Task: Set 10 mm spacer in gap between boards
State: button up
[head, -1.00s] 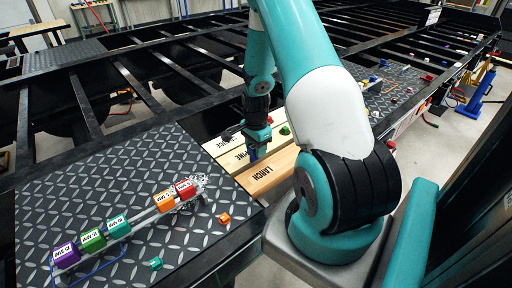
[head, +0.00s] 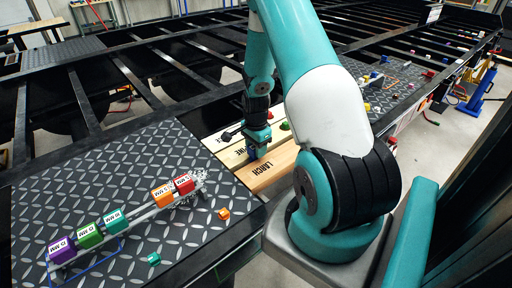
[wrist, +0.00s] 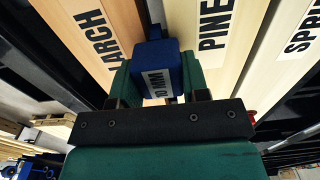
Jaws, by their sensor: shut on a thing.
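My gripper (head: 257,143) is shut on a blue spacer marked 10 MM, and the green fingers (wrist: 157,85) clasp its sides in the wrist view. The blue spacer (wrist: 165,58) points at the gap between the larch board (wrist: 95,35) and the pine board (wrist: 208,40). In the head view the larch board (head: 284,162) is nearest and the pine board lies beyond it. The spruce board (wrist: 302,35) is at the right of the wrist view. I cannot tell how deep the spacer's far end is; the gripper partly hides it.
A rack with purple (head: 62,246), green (head: 90,235), teal (head: 115,220), orange (head: 162,194) and red (head: 184,182) labelled blocks lies on the tread plate (head: 60,185). A loose orange block (head: 223,213) and teal block (head: 154,259) lie nearby. A green piece (head: 285,126) sits at the boards.

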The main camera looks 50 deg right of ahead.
jog(key=shift+f+b, duration=0.45)
jog(key=shift+f, duration=0.25)
jog(key=o, duration=1)
jog(key=shift+r, duration=0.15)
notch_tip(320, 180, up, 17)
jog(key=shift+r+b, duration=0.1)
jog(key=shift+b, duration=1.1)
